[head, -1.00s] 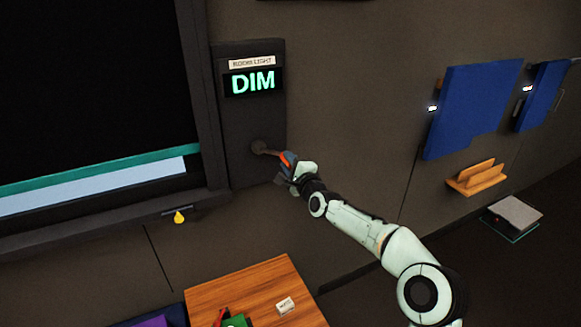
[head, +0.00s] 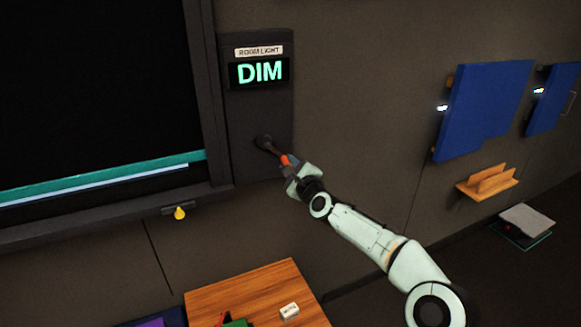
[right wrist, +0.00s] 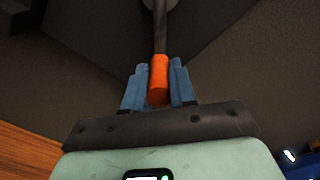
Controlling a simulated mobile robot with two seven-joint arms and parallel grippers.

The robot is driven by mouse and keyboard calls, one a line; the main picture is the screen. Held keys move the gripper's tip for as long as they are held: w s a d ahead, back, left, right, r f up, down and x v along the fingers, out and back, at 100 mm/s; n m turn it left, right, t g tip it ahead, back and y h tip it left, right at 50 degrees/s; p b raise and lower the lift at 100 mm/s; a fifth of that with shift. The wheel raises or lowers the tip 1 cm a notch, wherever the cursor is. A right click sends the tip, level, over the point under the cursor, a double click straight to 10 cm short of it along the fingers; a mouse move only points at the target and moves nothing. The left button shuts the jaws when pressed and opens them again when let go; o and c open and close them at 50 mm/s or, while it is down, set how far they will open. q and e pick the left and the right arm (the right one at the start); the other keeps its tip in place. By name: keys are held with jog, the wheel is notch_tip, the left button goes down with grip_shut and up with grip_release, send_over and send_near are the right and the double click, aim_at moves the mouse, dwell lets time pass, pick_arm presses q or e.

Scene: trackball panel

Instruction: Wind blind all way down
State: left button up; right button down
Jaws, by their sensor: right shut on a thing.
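The dark blind (head: 95,90) covers most of the window at the left. Its teal bottom bar (head: 100,179) is low, with a thin pale strip (head: 90,187) showing between it and the sill. The crank (head: 266,145) is on the dark panel under a display reading DIM. Its orange handle (right wrist: 159,80) shows in the right wrist view between the blue fingers. My right gripper (head: 289,166) is shut on this handle, below and right of the crank's hub. My left gripper is not in view.
A yellow pull (head: 180,213) hangs under the sill. A wooden table (head: 250,290) with small items stands below. Blue panels (head: 485,110) and a wooden holder (head: 487,184) are on the wall at the right.

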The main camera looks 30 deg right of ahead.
jog(key=shift+f, duration=0.1)
jog(key=c, duration=0.9)
grip_release()
jog(key=shift+s, duration=0.1)
jog(key=shift+s, duration=0.2)
pick_arm(q)
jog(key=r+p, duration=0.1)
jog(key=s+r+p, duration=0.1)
jog(key=p, duration=0.1)
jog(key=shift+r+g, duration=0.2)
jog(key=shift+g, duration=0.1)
pick_arm(e)
jog(key=s, duration=0.4)
jog(key=s+a, duration=0.1)
jog(key=s, duration=0.7)
jog(key=shift+s+a, duration=0.25)
jog(key=shift+s, duration=0.1)
